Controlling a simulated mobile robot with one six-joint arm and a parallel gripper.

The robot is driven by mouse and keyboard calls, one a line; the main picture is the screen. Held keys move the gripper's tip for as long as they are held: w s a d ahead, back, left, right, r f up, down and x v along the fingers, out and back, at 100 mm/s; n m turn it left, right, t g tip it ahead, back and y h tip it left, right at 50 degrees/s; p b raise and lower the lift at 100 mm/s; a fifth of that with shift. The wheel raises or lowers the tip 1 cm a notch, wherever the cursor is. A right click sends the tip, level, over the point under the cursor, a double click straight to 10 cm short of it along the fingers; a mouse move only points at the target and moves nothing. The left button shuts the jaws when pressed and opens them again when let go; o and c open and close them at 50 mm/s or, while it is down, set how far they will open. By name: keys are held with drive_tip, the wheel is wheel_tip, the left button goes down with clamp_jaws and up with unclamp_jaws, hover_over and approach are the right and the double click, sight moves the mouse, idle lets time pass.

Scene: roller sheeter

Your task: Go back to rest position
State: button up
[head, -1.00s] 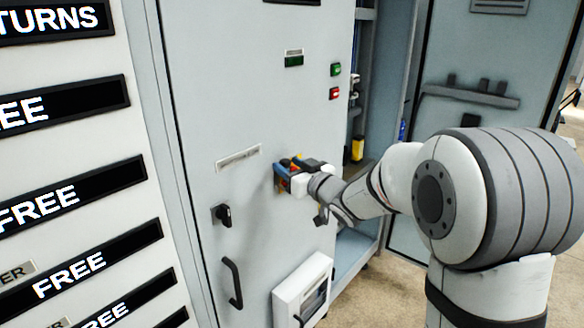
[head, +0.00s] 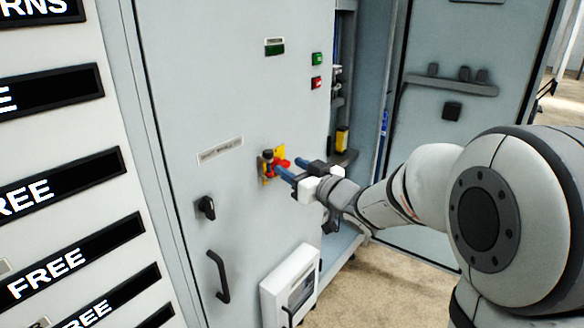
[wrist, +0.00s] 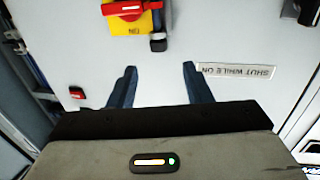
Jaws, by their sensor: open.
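My gripper (head: 288,168) is open and empty, its two blue fingers pointing at the grey cabinet door (head: 235,100). In the head view it is just right of a red rotary switch on a yellow plate (head: 279,152), apart from it as far as I can tell. In the wrist view, the fingers (wrist: 156,85) show spread with bare door between them, and the red handle (wrist: 122,9) on its yellow plate stands above the left finger. A small dark part (wrist: 158,42) hangs beside the plate.
A black knob (head: 206,208) and door handle (head: 218,277) are at lower left. A white box (head: 290,285) projects below my gripper. An open cabinet door (head: 465,130) stands to the right. Bare floor (head: 375,285) shows below my arm.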

drive_tip(key=shift+d, duration=0.1)
drive_tip(key=s+d+f+m+g+h, duration=0.1)
drive_tip(key=s+d+f+m+h, duration=0.25)
drive_tip(key=d+h, duration=0.3)
drive_tip(key=s+d+f+m+g+h, duration=0.25)
drive_tip(key=s+d+h, duration=0.2)
drive_tip(key=d, duration=0.25)
drive_tip(key=s+f+m+g, duration=0.1)
drive_tip(key=s+f+g, duration=0.2)
drive_tip(key=s, duration=0.7)
drive_tip(key=s+f+g, duration=0.3)
drive_tip(key=s+g, duration=0.2)
drive_tip(key=s, duration=0.5)
drive_tip(key=shift+s+d+f+m, duration=0.15)
drive_tip(key=shift+d+f+m, duration=0.15)
drive_tip(key=shift+m, duration=0.1)
drive_tip(key=shift+c, duration=0.5)
